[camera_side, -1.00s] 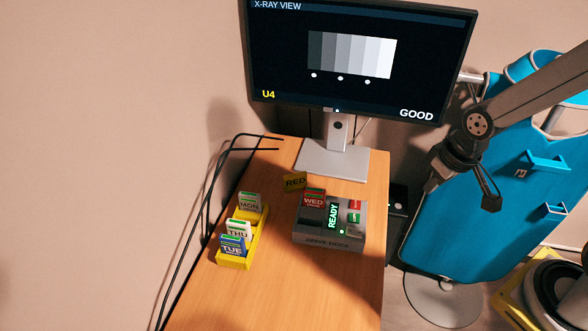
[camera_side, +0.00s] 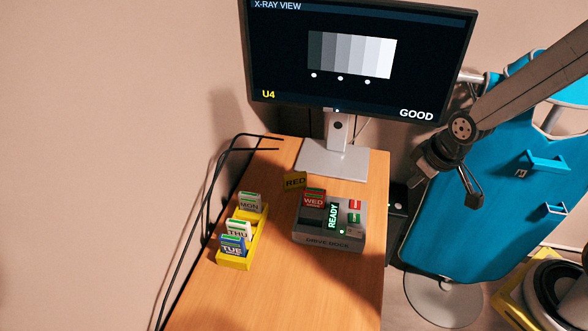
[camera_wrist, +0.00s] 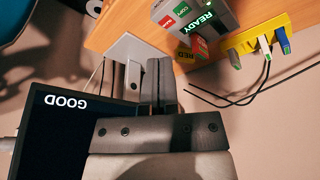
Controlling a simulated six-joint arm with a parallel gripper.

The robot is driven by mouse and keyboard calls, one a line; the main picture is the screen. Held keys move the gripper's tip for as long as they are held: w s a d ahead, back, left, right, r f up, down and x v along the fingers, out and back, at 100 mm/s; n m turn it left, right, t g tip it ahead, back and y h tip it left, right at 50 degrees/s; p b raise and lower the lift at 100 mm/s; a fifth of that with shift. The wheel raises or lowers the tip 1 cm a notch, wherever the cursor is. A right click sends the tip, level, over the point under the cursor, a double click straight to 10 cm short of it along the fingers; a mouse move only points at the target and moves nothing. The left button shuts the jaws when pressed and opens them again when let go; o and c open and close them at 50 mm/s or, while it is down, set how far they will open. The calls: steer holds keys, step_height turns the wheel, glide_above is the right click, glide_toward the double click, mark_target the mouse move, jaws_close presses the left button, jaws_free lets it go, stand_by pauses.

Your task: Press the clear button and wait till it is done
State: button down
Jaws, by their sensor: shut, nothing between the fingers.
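The grey drive dock (camera_side: 328,241) stands on the wooden table, with a lit display reading READY (camera_side: 333,216). A red button (camera_side: 355,204) and a green button (camera_side: 354,218) sit on its right side; their labels are too small to read surely. Both the red button (camera_wrist: 166,21) and the green button (camera_wrist: 181,9) show in the wrist view. A red WED cartridge (camera_side: 314,197) stands in the dock. My gripper (camera_side: 472,198) is shut and empty, in the air right of the table and apart from the dock. Its closed fingers (camera_wrist: 158,84) show in the wrist view.
A yellow rack (camera_side: 236,262) at left holds MON, THU and TUE cartridges. A yellow RED tag (camera_side: 294,181) lies behind the dock. The monitor (camera_side: 360,60) at the back reads U4 and GOOD. A blue panel (camera_side: 480,240) stands at right. The front table area is clear.

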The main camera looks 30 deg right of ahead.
mark_target(358, 206)
steer(key=w+a+f+n+t, duration=0.1)
steer(key=w+f+n+t, duration=0.4)
steer(key=w, duration=0.7)
steer(key=shift+a+f+n+h, duration=0.35)
steer(key=shift+f+n+h, duration=0.05)
steer(key=shift+f+n, duration=0.55)
steer(key=shift+w+f, duration=0.1)
steer(key=shift+f, duration=0.05)
steer(key=shift+f, duration=4.25)
steer(key=shift+f, duration=0.15)
steer(key=shift+f, duration=0.3)
steer(key=shift+f, duration=0.4)
steer(key=shift+r, duration=0.85)
